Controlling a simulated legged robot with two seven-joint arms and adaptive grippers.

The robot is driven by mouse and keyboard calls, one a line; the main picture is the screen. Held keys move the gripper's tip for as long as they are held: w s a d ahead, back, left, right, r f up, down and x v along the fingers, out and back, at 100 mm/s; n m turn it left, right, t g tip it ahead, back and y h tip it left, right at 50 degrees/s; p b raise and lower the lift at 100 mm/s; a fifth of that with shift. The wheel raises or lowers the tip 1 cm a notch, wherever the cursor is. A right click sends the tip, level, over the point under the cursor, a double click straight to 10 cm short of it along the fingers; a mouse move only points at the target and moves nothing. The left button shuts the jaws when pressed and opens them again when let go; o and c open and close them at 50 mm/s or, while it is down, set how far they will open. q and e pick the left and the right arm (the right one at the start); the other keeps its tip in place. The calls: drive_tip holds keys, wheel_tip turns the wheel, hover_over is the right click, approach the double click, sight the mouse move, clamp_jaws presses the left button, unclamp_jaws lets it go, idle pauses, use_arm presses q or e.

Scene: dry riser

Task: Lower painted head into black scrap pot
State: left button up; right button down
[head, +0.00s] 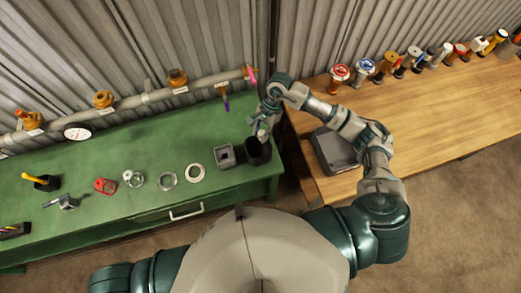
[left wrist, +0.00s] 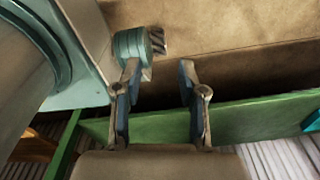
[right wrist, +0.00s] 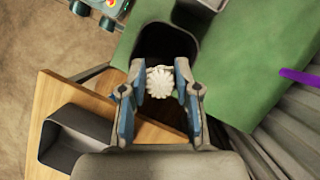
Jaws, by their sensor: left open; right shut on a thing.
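The painted head (right wrist: 160,84), a cream-white disc with a toothed rim, is between the fingers of my right gripper (right wrist: 160,72), which is shut on it. The black scrap pot (head: 258,152) stands at the right end of the green bench. In the head view my right gripper (head: 263,132) is over the pot, pointing down. In the right wrist view the pot's dark opening (right wrist: 167,42) lies around and beyond the fingertips; the head's exact height against the rim is hard to tell. My left gripper (left wrist: 158,80) is open and empty, away from the bench top.
A grey open bin (head: 336,150) sits on the wooden table at right. A pipe with brass-coloured fittings (head: 103,99) runs behind the bench.

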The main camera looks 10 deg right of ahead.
sight(260, 138)
drive_tip(key=shift+a, duration=0.45)
drive_tip(key=shift+w+b+x, duration=0.2)
drive_tip(key=shift+b+x, duration=0.8)
drive_tip(key=shift+b, duration=0.1)
drive_tip(key=shift+d+f+b, duration=0.45)
drive_tip(key=shift+f+b, duration=0.2)
drive_tip(key=shift+f, duration=0.15)
drive_tip(key=shift+d+f+b, duration=0.15)
drive_tip(key=shift+f+b, duration=0.3)
drive_tip(key=shift+f, duration=0.25)
drive_tip(key=shift+a+f+b, duration=0.45)
drive_tip(key=shift+f+b, duration=0.2)
drive_tip(key=shift+b, duration=0.25)
use_arm(q)
wheel_tip(260, 138, down, 8)
drive_tip(key=w+a+b, duration=0.1)
drive_tip(key=b, duration=0.1)
use_arm(e)
drive_tip(key=shift+d+f, duration=0.15)
drive_tip(key=shift+f, duration=0.45)
drive_tip(key=shift+d+f, duration=0.15)
drive_tip(key=shift+f, duration=0.45)
use_arm(q)
drive_tip(key=shift+s+a, duration=0.1)
use_arm(e)
drive_tip(key=shift+a, duration=0.15)
